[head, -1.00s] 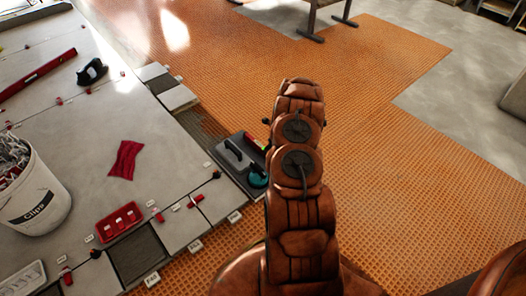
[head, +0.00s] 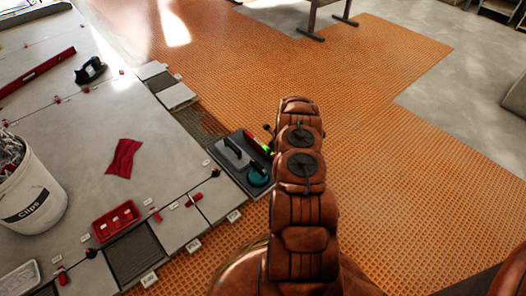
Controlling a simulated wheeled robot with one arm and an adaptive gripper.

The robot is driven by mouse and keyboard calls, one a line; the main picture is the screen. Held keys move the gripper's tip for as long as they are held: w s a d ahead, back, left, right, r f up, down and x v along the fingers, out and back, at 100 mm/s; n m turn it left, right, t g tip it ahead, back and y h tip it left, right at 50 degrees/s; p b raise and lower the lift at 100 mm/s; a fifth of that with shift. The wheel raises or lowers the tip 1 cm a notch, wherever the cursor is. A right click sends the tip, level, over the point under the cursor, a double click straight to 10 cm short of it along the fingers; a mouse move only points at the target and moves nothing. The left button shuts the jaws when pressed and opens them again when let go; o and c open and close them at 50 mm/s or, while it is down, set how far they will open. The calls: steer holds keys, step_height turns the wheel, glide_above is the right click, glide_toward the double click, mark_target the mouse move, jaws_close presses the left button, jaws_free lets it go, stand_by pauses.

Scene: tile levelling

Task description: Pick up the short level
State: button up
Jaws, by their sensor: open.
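The short level (head: 256,144) is a small red bar with a bright green patch. It lies at the right side of a dark tray (head: 212,150) on the floor, beside the tiled slab, and its right end is partly hidden by my arm. My gripper (head: 269,130) is almost wholly hidden behind my brown arm; only a small dark part shows at the arm's left edge, close to the level in the picture. The jaws are open, and I see nothing held. The gap between gripper and level cannot be told.
The tray also holds a grey float (head: 233,154) and a teal round tool (head: 257,177). A long red level (head: 36,72), a red cloth (head: 123,157), a red clip tray (head: 115,221) and a white bucket (head: 35,205) are on the slab.

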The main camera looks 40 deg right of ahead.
steer(key=shift+w+f, duration=0.1)
steer(key=shift+f, duration=0.05)
steer(key=shift+c, duration=0.3)
jaws_close()
